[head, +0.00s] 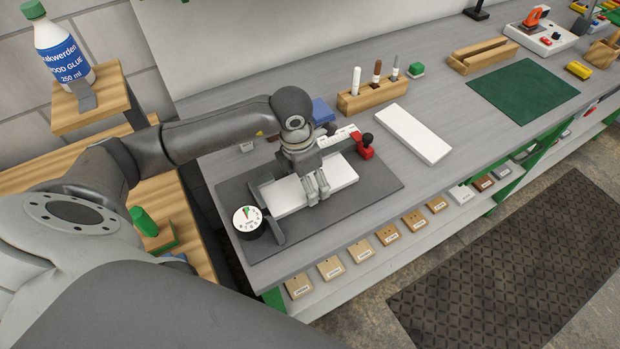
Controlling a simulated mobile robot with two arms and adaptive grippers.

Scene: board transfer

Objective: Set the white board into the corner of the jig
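A white board (341,176) lies on the dark grey mat (375,190) on the bench, among the jig's parts. A dark grey stop (277,233) is at its near left end, and a white scale bar (339,137) and red clamp (363,147) are behind it. My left gripper (317,196) points down over the middle of the board, fingertips at its front edge. The fingers look close together; whether they grip the board cannot be told. The gripper and wrist hide part of the board and jig. My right gripper is not in view.
A second white panel (414,133) lies on the bench to the right. A round dial gauge (247,220) is at the mat's left edge. A wooden marker holder (372,95) and blue object (322,111) stand behind. A green mat (523,92) lies farther right.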

